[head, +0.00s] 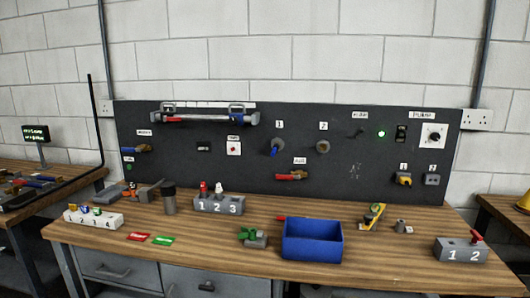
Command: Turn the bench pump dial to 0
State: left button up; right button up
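The pump dial (433,136) is a dark knob on a white square plate at the upper right of the black panel, under a "PUMP" label (422,115). It is too small to tell which mark the knob points to. A dark switch (401,133) sits just left of it. Neither of my grippers shows in the head view, and nothing touches the dial.
The panel (330,180) stands behind a wooden bench (200,250). A blue bin (312,240), a yellow tool (372,217) and a grey "1 2" block (461,249) stand on the bench. A green light (382,133) glows left of the switch.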

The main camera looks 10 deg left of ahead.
aim_at(436, 137)
jog(key=z, duration=0.6)
jog(key=i+l+z, duration=0.15)
jog(key=z, duration=0.2)
jog(key=i+z, duration=0.5)
jog(key=z, duration=0.2)
